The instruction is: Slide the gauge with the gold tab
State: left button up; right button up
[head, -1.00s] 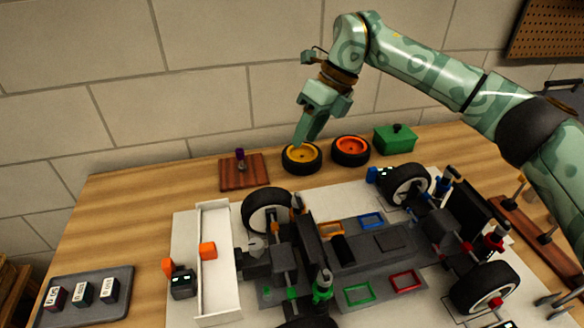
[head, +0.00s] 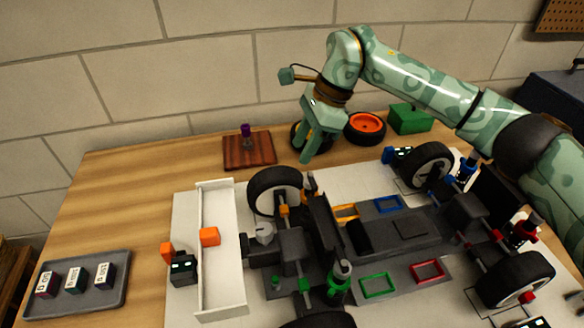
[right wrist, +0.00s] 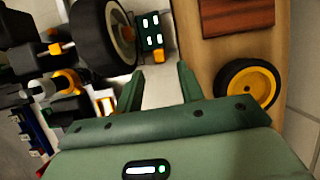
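In the right wrist view, a small dark gauge (right wrist: 151,32) with lit white-green marks and a gold tab (right wrist: 158,55) lies on the pale mat beside a black car wheel (right wrist: 104,35). I cannot make this gauge out in the head view. My right gripper (head: 316,156) is over the rear of the bench, just behind the car. Its two fingers (right wrist: 161,82) are apart with nothing between them, and the gauge lies beyond their tips. My left gripper is not in view.
A yellow-hubbed wheel (right wrist: 247,85) lies close to the right gripper. An orange-hubbed wheel (head: 365,128), green box (head: 411,119) and wooden block (head: 249,154) stand along the back. Other gauges have orange (head: 183,269) and blue (head: 398,155) tabs. The car (head: 377,250) fills the middle.

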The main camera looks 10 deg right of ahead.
aim_at(291, 170)
jog(key=b+x, duration=0.1)
jog(key=x, duration=0.5)
jog(key=shift+b, duration=0.35)
